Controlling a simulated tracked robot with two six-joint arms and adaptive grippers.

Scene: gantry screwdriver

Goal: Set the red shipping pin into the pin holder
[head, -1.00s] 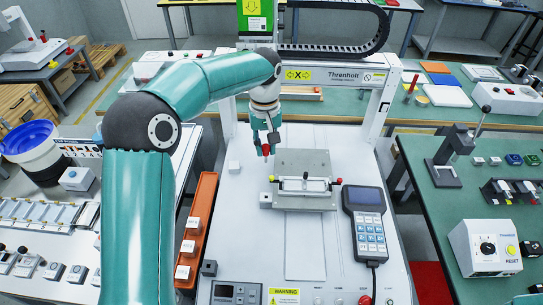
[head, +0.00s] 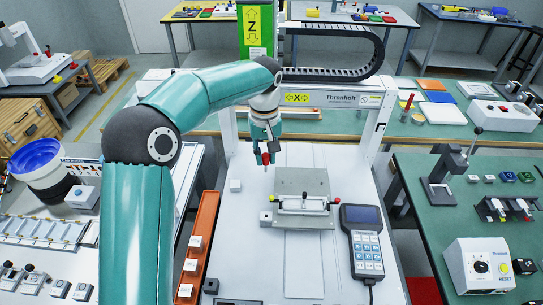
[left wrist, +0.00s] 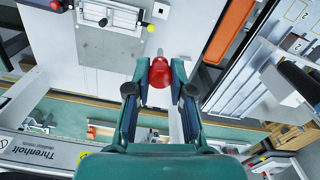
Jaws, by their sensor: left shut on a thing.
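My left gripper (head: 266,150) is shut on the red shipping pin (head: 265,158). In the left wrist view the pin's round red head (left wrist: 159,74) sits between the fingertips, with a pale metal tip beyond it. The pin hangs above the white gantry bed, just behind and left of the grey metal plate (head: 303,182). A small grey block (head: 266,219) at the plate's front left corner may be the pin holder; it also shows in the left wrist view (left wrist: 161,10). The pin is apart from it. My right gripper is out of view.
A clamp bar with red and yellow ends (head: 303,203) lies across the plate. A handheld keypad (head: 364,243) lies to the right, an orange rail (head: 200,240) to the left. The gantry frame (head: 372,120) rises behind.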

